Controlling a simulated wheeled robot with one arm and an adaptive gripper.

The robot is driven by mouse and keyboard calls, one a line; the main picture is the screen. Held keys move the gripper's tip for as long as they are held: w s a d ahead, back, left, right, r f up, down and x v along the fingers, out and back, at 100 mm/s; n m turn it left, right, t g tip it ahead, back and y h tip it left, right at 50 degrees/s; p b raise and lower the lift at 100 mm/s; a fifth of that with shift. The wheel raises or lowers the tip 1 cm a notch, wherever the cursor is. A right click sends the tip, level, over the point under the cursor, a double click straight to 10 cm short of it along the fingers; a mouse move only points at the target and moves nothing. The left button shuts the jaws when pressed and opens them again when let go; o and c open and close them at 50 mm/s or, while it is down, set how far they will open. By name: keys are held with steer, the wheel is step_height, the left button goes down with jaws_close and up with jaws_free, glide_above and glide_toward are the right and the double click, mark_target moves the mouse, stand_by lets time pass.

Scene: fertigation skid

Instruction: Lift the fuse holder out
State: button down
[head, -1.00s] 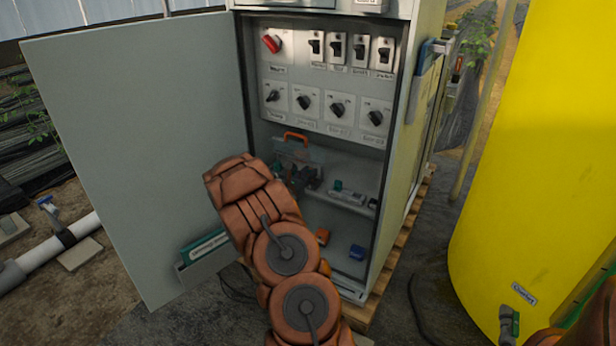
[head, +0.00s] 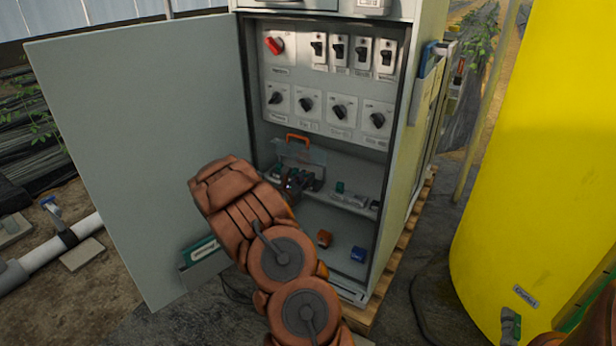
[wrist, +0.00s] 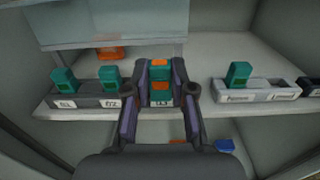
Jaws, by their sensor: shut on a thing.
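In the wrist view, my gripper (wrist: 160,84) has one finger on each side of a teal and orange fuse holder (wrist: 160,73) and is shut on it. The holder stands upright at the right end of a dark labelled rack (wrist: 97,101). Whether its foot is still seated in the rack is hidden. Two other teal holders stand at left in this rack, one at the far left (wrist: 64,79) and one nearer (wrist: 110,77). In the head view my gripper (head: 291,187) is small and partly hidden by my arm.
A pale rack (wrist: 258,96) with one teal holder (wrist: 238,74) sits on the same shelf (wrist: 210,55) at right. A clear case with an orange handle (head: 297,137) stands behind. Orange (head: 324,239) and blue (head: 358,254) items lie below. The open cabinet door (head: 150,150) is at left.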

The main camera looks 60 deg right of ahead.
steer(key=shift+s+a, duration=0.1)
steer(key=shift+a, duration=1.9)
